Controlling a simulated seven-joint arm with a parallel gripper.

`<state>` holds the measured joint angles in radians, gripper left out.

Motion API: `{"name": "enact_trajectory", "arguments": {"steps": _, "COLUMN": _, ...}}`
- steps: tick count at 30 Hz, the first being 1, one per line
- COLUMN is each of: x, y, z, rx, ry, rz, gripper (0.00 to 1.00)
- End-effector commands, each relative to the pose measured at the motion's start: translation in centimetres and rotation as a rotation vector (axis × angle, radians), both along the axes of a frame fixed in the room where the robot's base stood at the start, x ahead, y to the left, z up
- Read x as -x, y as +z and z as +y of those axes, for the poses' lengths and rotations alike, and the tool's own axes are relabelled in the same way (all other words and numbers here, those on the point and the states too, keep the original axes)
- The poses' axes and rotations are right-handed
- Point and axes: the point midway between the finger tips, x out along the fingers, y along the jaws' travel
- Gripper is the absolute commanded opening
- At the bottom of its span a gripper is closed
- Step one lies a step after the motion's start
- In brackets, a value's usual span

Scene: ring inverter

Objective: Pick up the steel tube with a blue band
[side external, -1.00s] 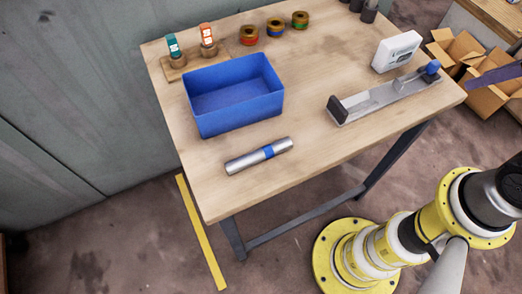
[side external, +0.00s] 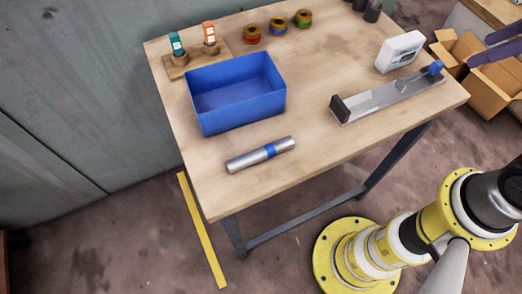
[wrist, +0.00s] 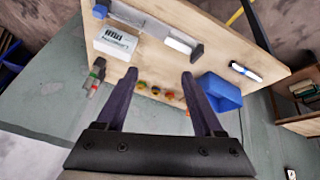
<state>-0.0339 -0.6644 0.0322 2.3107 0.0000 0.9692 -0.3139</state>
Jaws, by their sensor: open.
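The steel tube with a blue band (side external: 240,161) lies on its side on the wooden table, near its front left edge in the side external view. In the wrist view the tube (wrist: 236,67) lies to the right, beyond the blue bin. My gripper (wrist: 159,76) is open and empty in the wrist view, its two dark purple fingers apart. It is well away from the tube. In the side external view only its fingers show, at the right edge.
The open blue bin (side external: 236,121) stands just behind the tube. A metal rail fixture (side external: 385,98) and a white box (side external: 399,51) are at the right. Several coloured rings (side external: 277,26) and a wooden stand (side external: 197,63) are at the back. The table around the tube is clear.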

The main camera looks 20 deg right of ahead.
Motion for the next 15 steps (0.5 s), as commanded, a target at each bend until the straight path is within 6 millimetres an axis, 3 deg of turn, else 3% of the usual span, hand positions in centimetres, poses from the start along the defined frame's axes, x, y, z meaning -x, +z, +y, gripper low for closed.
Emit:
{"name": "enact_trajectory", "arguments": {"steps": 3, "x": -3.4, "y": 1.5, "z": 1.8, "rx": 0.055, "ry": 0.176, "rz": 0.039, "gripper": 0.69}}
{"name": "enact_trajectory", "arguments": {"steps": 8, "x": -8.2, "y": 2.1, "z": 6.0, "rx": 0.125, "ry": 0.438, "rz": 0.106, "gripper": 0.69}}
{"name": "enact_trajectory", "arguments": {"steps": 11, "x": -11.1, "y": 1.4, "z": 9.9, "rx": 0.167, "ry": 0.613, "rz": 0.154, "gripper": 0.69}}
{"name": "enact_trajectory", "arguments": {"steps": 15, "x": -13.9, "y": -1.0, "z": 16.3, "rx": 0.219, "ry": 0.838, "rz": 0.225, "gripper": 0.69}}
